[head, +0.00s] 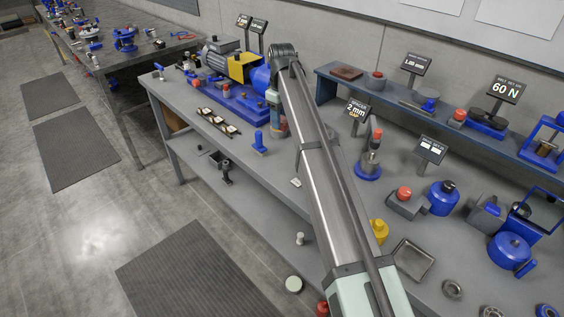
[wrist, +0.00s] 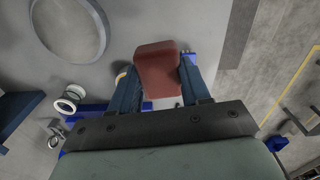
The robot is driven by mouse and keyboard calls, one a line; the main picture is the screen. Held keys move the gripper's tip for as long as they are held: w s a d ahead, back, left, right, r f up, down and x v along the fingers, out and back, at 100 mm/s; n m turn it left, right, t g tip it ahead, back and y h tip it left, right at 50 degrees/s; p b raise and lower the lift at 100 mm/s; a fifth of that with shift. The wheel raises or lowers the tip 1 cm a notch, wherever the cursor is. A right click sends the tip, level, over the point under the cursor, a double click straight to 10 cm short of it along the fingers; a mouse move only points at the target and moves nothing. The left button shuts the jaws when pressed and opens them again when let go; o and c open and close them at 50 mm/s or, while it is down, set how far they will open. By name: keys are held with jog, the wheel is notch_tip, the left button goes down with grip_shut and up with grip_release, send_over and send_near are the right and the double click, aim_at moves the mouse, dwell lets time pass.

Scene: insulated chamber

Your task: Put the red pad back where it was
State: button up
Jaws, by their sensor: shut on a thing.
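In the wrist view my gripper (wrist: 160,75) is shut on a red pad (wrist: 158,62), a block with rounded edges held between the two blue-grey fingers. The pad sticks out past the fingertips. In the head view my arm reaches over the grey bench and its hand hangs down beside the blue machine (head: 258,78). The fingers and the held pad are mostly hidden there behind my arm. A flat dark red slab (head: 346,72) lies on the left end of the raised blue shelf (head: 328,88).
The grey bench (head: 190,95) carries several blue fixtures. A "2 mm" sign (head: 357,108) and a blue stand (head: 368,168) are right of my arm. A yellow piece (head: 379,230) and a square tray (head: 412,258) are nearer. The bench's front strip has some bare room.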

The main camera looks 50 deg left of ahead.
send_over(279, 165)
jog(key=f, duration=0.1)
jog(key=shift+m, duration=0.7)
jog(key=shift+f, duration=5)
jog(key=shift+f, duration=0.15)
jog(key=o, duration=1)
notch_tip(279, 165, up, 12)
jog(key=shift+r, duration=0.2)
